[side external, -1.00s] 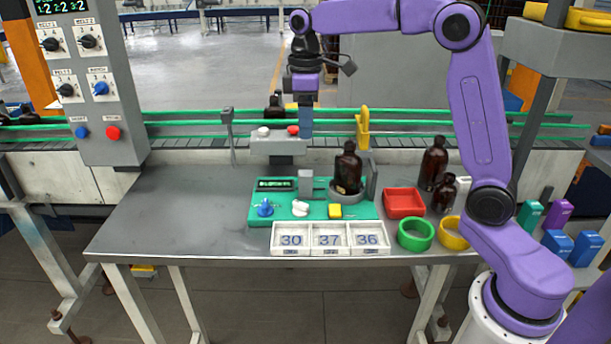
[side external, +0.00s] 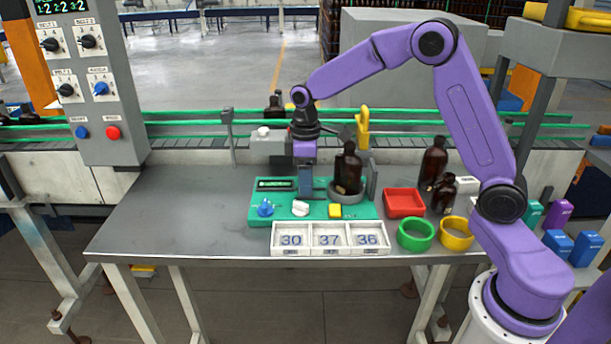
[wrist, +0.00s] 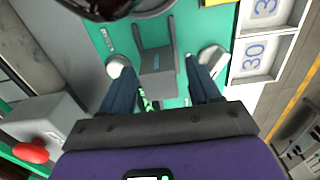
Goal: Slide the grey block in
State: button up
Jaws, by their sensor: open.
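The grey block (wrist: 157,84) sits on the green panel (wrist: 97,38). In the wrist view it lies between the two dark blue fingers of my gripper (wrist: 162,66), with a visible gap on each side. In the side view my gripper (side external: 305,190) points down over the panel and hides most of the block. The jaws are open and appear to straddle the block without gripping it. A brown bottle (side external: 347,172) stands in a grey round holder (side external: 347,197) just right of my gripper. I cannot tell how far the fingers sit above the panel.
A white knob (side external: 300,208), a blue knob (side external: 265,208) and a yellow button (side external: 335,211) are close by on the panel. Numbered white trays (side external: 330,253) line the front. A red tray (side external: 404,203) and more bottles (side external: 433,163) stand right. The table's left side is clear.

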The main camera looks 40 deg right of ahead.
aim_at(322, 194)
grip_shut()
jog(key=shift+s+d, duration=1.4)
jog(key=shift+d, duration=0.1)
grip_release()
jog(key=shift+r, duration=0.1)
notch_tip(322, 194, up, 17)
jog(key=shift+r, duration=0.15)
